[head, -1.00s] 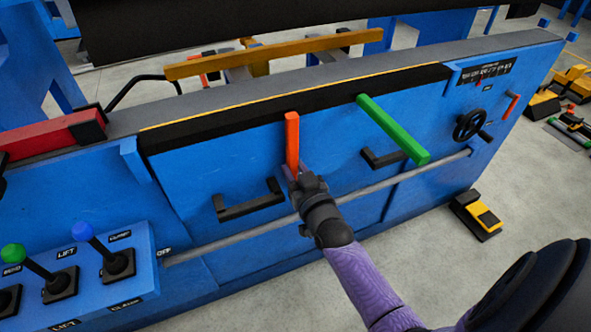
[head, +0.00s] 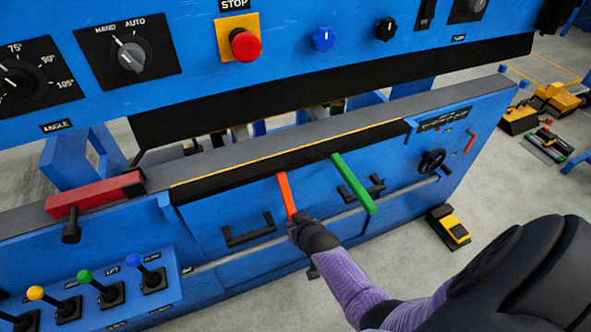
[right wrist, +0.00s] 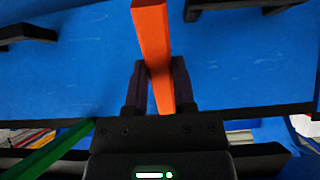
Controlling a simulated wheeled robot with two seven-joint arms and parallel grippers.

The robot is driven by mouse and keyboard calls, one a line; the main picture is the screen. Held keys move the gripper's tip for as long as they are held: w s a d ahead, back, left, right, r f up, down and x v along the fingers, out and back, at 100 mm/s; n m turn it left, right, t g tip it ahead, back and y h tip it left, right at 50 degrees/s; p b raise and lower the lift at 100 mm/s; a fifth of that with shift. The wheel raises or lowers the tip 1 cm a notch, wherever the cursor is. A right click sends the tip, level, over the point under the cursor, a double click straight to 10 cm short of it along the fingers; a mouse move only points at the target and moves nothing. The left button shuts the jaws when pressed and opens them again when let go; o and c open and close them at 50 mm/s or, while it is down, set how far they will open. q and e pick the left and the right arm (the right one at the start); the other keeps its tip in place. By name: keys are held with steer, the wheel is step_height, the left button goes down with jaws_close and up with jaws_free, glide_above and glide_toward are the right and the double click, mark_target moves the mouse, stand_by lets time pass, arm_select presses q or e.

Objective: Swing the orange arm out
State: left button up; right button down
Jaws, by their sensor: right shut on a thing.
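The orange arm (head: 286,196) is on the front of the blue machine, sticking out from its dark top strip, left of the green arm (head: 354,184). My right gripper (head: 293,218) is at the orange arm's near, lower end. In the right wrist view the orange arm (right wrist: 154,45) runs between the two dark fingers of my right gripper (right wrist: 160,75), which are shut on it. The green arm (right wrist: 48,149) shows at lower left there, apart from the gripper. My left gripper is not in view.
Black handles (head: 249,234) sit on the blue front beside the arms. A grey rod (head: 225,259) runs along below. Levers with coloured knobs (head: 85,277) are at lower left, a red bar (head: 95,194) above them. A control panel with a red stop button (head: 245,45) hangs above.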

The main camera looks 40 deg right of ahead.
steer(key=r+g+p, duration=0.1)
steer(key=p, duration=0.1)
steer(key=s+r+g+p, duration=0.1)
steer(key=r+p, duration=0.1)
steer(key=s+r+g+p, duration=0.1)
steer(key=p, duration=0.1)
steer(key=shift+a+r+g+y, duration=0.15)
steer(key=shift+a+g+y, duration=0.1)
steer(key=shift+g+y, duration=0.15)
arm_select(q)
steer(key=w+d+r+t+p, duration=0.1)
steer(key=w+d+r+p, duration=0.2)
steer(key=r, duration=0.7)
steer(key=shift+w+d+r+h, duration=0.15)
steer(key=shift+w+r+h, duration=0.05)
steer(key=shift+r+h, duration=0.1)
arm_select(e)
steer(key=shift+s+a+r+g+y, duration=0.15)
steer(key=shift+r+g+y, duration=0.1)
steer(key=shift+r+g, duration=0.75)
steer(key=shift+s+d+r+g+y, duration=0.1)
steer(key=shift+s+r+g+y, duration=0.1)
steer(key=shift+r+g, duration=0.75)
steer(key=shift+s+a+r+g+y, duration=0.1)
steer(key=shift+r+g+y, duration=0.15)
steer(key=shift+r+g, duration=0.75)
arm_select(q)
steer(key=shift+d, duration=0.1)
